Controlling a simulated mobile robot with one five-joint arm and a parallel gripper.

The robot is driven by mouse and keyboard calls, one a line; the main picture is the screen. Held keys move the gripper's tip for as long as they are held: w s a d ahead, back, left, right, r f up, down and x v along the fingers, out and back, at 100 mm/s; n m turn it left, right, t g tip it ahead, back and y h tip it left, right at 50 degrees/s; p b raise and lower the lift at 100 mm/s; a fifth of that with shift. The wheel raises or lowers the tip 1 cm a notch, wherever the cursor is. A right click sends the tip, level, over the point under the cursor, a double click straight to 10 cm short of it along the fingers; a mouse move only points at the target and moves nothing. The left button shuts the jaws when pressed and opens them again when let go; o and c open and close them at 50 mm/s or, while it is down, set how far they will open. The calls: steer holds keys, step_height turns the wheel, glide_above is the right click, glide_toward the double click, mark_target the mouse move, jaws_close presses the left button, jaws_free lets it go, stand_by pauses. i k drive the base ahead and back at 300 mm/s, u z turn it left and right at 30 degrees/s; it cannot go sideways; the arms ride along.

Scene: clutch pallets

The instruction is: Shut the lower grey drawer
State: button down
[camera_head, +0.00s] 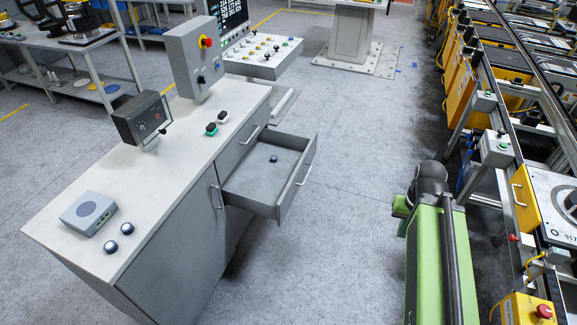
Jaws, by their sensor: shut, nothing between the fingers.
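The lower grey drawer (283,207) is pulled out from the right side of the grey cabinet (165,262). It has a bar handle (305,175) on its front. A small dark round object (274,158) lies inside it. Above it, a shut drawer front with its own handle (250,135) shows just under the countertop. My green and black arm (430,245) is at the lower right, apart from the drawer, with floor between them. My gripper's fingers are not visible.
The countertop (165,165) holds a grey box (88,213), two round knobs, two small buttons and control panels. A conveyor line with yellow parts (526,198) runs along the right. The grey floor (345,240) in front of the drawer is clear.

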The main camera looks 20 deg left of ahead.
mark_target(257, 185)
steer(key=u, duration=1.1)
steer(key=i, duration=1.5)
steer(key=u, duration=0.7)
